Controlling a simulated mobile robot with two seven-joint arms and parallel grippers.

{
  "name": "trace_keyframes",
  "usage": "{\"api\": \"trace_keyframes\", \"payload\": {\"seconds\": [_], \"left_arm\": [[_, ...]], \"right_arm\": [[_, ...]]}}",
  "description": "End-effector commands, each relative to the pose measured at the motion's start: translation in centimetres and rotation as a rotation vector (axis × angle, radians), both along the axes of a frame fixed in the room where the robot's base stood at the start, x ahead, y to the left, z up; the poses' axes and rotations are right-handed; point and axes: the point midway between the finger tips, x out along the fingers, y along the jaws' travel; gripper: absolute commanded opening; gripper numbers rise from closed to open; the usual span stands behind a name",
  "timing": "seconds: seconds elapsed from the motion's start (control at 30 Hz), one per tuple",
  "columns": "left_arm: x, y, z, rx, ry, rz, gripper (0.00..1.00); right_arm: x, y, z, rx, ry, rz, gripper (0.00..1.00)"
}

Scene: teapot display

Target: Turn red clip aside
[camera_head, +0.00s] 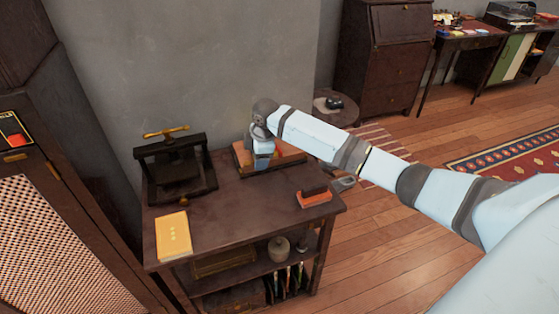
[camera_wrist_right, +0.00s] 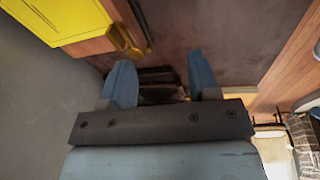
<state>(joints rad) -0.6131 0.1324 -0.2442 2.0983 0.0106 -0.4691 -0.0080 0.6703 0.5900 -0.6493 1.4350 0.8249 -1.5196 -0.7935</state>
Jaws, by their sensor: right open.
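I cannot make out a red clip for sure in either view. A small red-orange block with a dark top (camera_head: 314,197) lies near the right front of the dark table. My right gripper (camera_head: 263,166) points down over an orange and wooden piece (camera_head: 290,158) at the table's back right, and hides part of it. In the right wrist view its two blue fingers (camera_wrist_right: 163,84) stand apart. A dark, blurred thing (camera_wrist_right: 158,94) shows between and beyond them; I cannot tell what it is. My left gripper is not in view.
The dark table (camera_head: 245,205) holds a dark press with a brass handle (camera_head: 175,165) and a yellow booklet (camera_head: 173,235). A grey wall (camera_head: 190,70) stands close behind. A brass knob (camera_wrist_right: 122,38) and yellow panel (camera_wrist_right: 55,18) show in the wrist view. The table's middle is clear.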

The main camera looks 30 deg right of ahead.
Motion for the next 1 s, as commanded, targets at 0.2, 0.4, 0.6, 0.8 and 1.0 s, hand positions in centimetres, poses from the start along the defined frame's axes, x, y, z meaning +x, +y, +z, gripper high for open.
{"api": "trace_keyframes", "payload": {"seconds": [0.2,0.4,0.6,0.8,1.0], "left_arm": [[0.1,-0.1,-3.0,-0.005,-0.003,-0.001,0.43],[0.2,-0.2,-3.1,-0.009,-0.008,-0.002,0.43],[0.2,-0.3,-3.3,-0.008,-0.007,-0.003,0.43],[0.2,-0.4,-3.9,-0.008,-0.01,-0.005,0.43],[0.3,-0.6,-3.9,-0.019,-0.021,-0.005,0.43]], "right_arm": [[3.0,-7.0,6.7,-0.083,0.112,0.07,0.55],[3.2,-9.5,10.0,-0.096,0.164,0.098,0.55],[3.1,-9.7,8.5,-0.097,0.173,0.101,0.55],[3.1,-9.7,4.3,-0.096,0.171,0.1,0.55],[3.1,-9.7,0.2,-0.097,0.17,0.1,0.55]]}}
